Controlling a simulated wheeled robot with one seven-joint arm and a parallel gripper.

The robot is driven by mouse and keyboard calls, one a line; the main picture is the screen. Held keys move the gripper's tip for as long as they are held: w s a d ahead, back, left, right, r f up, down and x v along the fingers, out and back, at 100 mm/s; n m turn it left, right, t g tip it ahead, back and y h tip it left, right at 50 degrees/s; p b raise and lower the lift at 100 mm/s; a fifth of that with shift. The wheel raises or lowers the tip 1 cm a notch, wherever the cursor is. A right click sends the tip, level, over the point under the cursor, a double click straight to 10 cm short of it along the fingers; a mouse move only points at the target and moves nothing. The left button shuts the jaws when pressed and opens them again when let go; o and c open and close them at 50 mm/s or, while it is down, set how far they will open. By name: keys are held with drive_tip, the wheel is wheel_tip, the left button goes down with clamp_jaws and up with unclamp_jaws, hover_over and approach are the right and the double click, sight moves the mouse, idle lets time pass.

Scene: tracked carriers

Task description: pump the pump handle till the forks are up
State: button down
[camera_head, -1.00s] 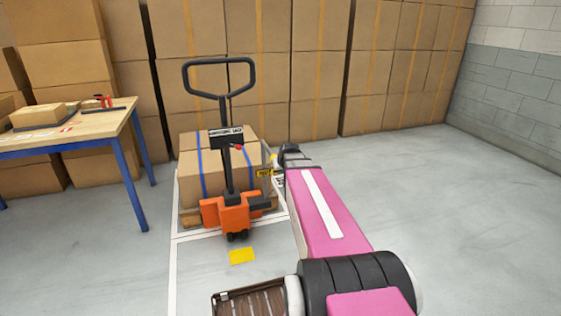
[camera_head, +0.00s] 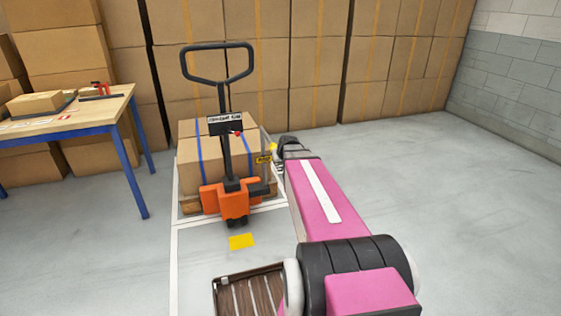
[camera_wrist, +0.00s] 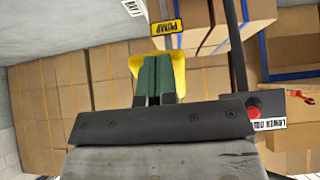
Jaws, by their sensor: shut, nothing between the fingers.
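The orange pallet truck (camera_head: 232,199) stands with its black steering loop (camera_head: 216,62) raised. Beside it, a yellow grip (camera_head: 273,148), which looks like the pump handle's end, shows near the yellow PUMP label (camera_head: 263,160). In the wrist view the yellow grip (camera_wrist: 179,76) is right behind or under my gripper (camera_wrist: 155,60), whose fingers are together and empty. Whether they touch it I cannot tell. The PUMP label (camera_wrist: 167,28) is just beyond. The forks are hidden under the loaded pallet (camera_head: 190,206), so their height is unclear.
A red button (camera_wrist: 254,112) sits by a LOWER label (camera_wrist: 270,125). Cartons (camera_head: 205,165) with blue straps load the pallet. A blue-legged table (camera_head: 70,130) stands left, and stacked boxes (camera_head: 300,80) line the back. The floor at right (camera_head: 450,200) is clear.

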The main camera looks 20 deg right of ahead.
drive_tip(key=s+v, duration=0.1)
drive_tip(key=v, duration=1.2)
drive_tip(key=shift+s, duration=0.2)
idle(0.8)
drive_tip(key=w+r+g, duration=0.2)
drive_tip(key=w+r, duration=0.4)
drive_tip(key=r, duration=0.5)
drive_tip(key=w+r+g, duration=0.2)
drive_tip(key=w+r, duration=0.5)
drive_tip(key=r, duration=0.5)
drive_tip(key=shift+w+g, duration=0.25)
drive_tip(key=shift+g, duration=0.05)
drive_tip(key=s+x, duration=0.1)
drive_tip(key=x, duration=1.2)
drive_tip(key=shift+f, duration=0.55)
drive_tip(key=shift+d+f, duration=0.1)
